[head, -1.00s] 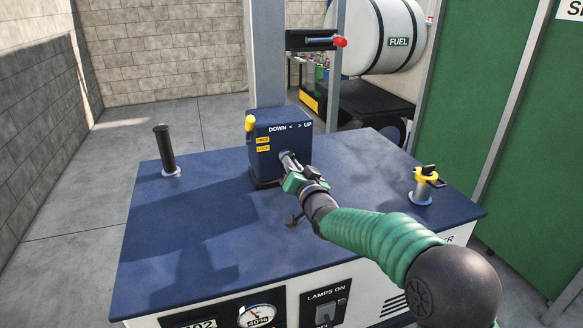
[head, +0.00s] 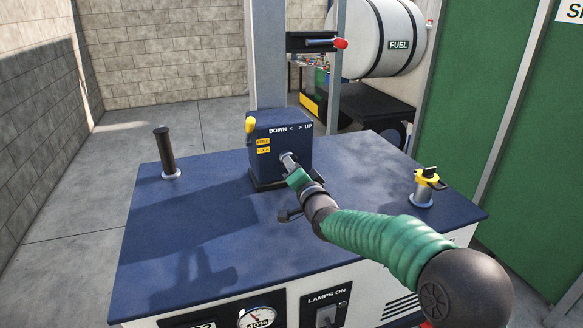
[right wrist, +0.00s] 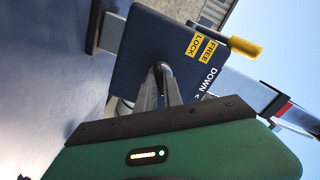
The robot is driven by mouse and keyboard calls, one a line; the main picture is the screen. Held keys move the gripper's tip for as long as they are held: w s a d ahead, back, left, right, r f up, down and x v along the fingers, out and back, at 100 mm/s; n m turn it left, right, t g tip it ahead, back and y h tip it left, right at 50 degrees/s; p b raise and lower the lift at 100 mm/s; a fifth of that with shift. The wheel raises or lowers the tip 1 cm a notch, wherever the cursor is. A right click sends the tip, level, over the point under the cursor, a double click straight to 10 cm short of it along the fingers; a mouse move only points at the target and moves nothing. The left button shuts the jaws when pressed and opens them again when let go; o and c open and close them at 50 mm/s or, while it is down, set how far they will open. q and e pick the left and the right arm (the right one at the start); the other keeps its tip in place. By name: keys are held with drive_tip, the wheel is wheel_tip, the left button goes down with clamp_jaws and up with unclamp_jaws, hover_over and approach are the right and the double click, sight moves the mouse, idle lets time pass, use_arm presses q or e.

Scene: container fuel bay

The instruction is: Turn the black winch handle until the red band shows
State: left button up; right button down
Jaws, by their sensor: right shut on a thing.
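The blue winch box (head: 280,147) stands on the blue cabinet top, marked DOWN and UP. A metal crank part (head: 288,161) sticks out of its front. It also shows in the right wrist view (right wrist: 163,88). My right gripper (head: 297,178) is shut at the outer end of this crank; its green body and fingers hide the black winch handle. The yellow lever (head: 250,125) at the box's left side points up, beside the FREE and LOCK labels. A small red patch (right wrist: 285,107) shows beside the mast in the right wrist view; I cannot tell whether it is the band. My left gripper is out of view.
A black post (head: 165,150) stands on the cabinet top at left, and a yellow-and-black valve (head: 428,180) at right. A grey mast (head: 265,60) rises behind the box, with a red-tipped bar (head: 341,44) beside it.

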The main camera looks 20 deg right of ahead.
drive_tip(key=shift+f, duration=0.2)
drive_tip(key=c, duration=1.5)
unclamp_jaws()
drive_tip(key=shift+d, duration=0.1)
drive_tip(key=shift+r, duration=0.1)
drive_tip(key=s, duration=1.6)
drive_tip(key=shift+s+d, duration=0.3)
drive_tip(key=shift+s, duration=0.05)
